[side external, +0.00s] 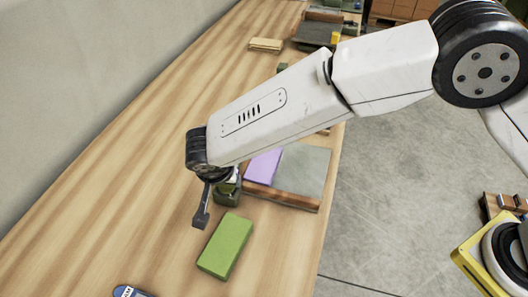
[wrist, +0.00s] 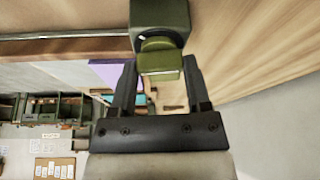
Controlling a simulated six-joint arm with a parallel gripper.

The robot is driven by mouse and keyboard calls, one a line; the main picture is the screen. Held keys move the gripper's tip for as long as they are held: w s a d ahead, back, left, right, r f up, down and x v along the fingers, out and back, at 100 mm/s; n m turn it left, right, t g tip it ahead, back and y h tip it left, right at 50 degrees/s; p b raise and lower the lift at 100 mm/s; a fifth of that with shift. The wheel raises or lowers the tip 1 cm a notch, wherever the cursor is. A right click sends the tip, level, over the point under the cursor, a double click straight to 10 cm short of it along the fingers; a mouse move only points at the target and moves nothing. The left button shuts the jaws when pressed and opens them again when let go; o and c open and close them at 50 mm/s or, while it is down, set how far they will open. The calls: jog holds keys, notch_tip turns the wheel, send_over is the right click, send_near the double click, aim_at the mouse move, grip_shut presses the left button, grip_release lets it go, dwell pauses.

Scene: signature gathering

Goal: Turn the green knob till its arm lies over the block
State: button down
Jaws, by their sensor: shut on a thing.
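The green knob (wrist: 160,62) shows in the wrist view as an olive piece in front of a dark green housing (wrist: 160,18). My gripper (wrist: 159,68) is shut on the knob, with one dark finger on each side. In the side view the housing (side external: 227,198) stands on the table, partly hidden behind my gripper's wrist. One dark finger (side external: 202,210) shows there, to the left of the housing. A bright green block (side external: 225,246) lies flat on the table just below the housing in the side view. I cannot make out the knob's arm clearly.
A grey panel (side external: 305,172) with a wooden edge and a purple sheet (side external: 263,166) lies right of the housing. A blue item (side external: 130,292) is at the bottom edge. A tan stack (side external: 265,45) lies far back. The table's left side is clear.

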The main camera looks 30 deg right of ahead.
jog(key=m+g, duration=0.1)
jog(key=m, duration=0.1)
jog(key=m+h, duration=0.1)
jog(key=m, duration=0.2)
jog(key=shift+w+m+g, duration=0.1)
jog(key=shift+m+g, duration=0.2)
jog(key=shift+g, duration=0.1)
jog(key=m+g, duration=0.1)
jog(key=m, duration=0.1)
jog(key=m+g+h, duration=0.1)
jog(key=m, duration=0.2)
jog(key=shift+m, duration=0.3)
jog(key=shift+c, duration=0.2)
grip_release()
jog(key=shift+a, duration=0.1)
jog(key=v, duration=0.7)
jog(key=shift+r, duration=0.4)
jog(key=shift+w+a, duration=0.1)
